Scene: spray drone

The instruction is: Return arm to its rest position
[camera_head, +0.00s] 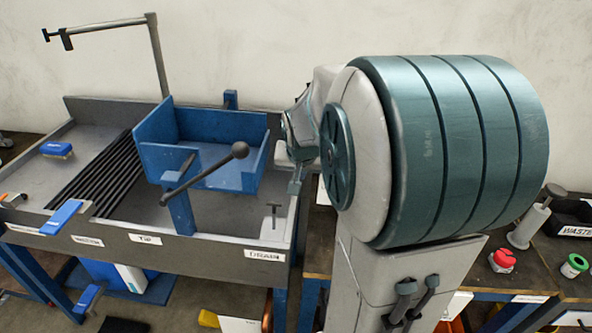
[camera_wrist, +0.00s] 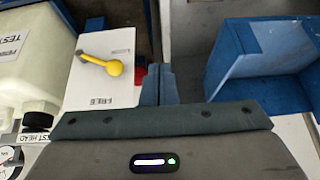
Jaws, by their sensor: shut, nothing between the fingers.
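In the wrist view my gripper (camera_wrist: 158,72) shows with its two grey-blue fingers pressed together and nothing between them. The fingers point away from the camera, between a white panel with a yellow lever and a blue tray (camera_wrist: 226,75). In the head view my large teal and white arm fills the middle and right. It hides part of the bench behind it.
A grey drain bench (camera_head: 150,262) holds the blue tray, black bars (camera_head: 100,175) and a brush (camera_head: 57,149). The wrist view shows a pale tank (camera_wrist: 40,60) and a yellow lever (camera_wrist: 110,66).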

